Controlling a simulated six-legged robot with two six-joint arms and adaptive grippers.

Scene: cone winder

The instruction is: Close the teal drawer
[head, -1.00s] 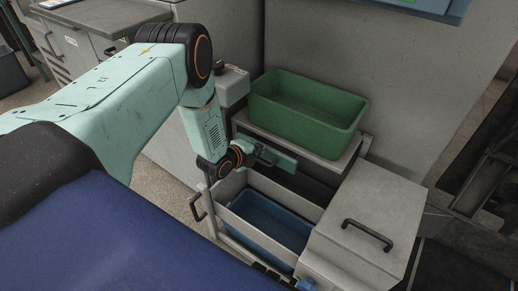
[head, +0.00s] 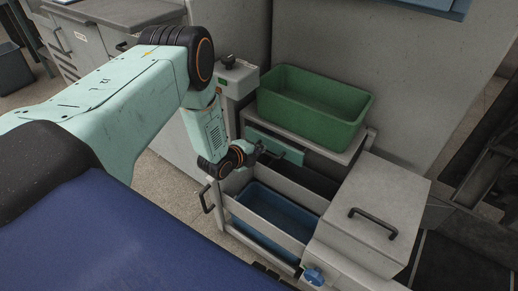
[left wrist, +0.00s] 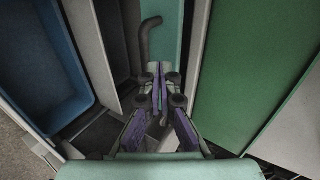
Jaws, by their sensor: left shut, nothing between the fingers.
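The teal drawer (head: 262,141) is under the shelf that carries the green bin. Its front looks close to flush with the frame; any remaining gap is hard to tell. It has a dark handle, and the teal front also shows in the left wrist view (left wrist: 168,32) with the handle (left wrist: 147,42) at its left. My left gripper (head: 262,150) is shut and empty, its fingertips right at the drawer front beside the handle. In the left wrist view the fingertips (left wrist: 164,74) are together against or very near the teal face; contact is unclear. My right gripper is out of view.
A grey drawer (head: 285,236) stands pulled out below, holding a blue bin (head: 272,212). The green bin (head: 312,118) sits on the shelf above. A grey box (head: 378,205) with a black handle is to the right.

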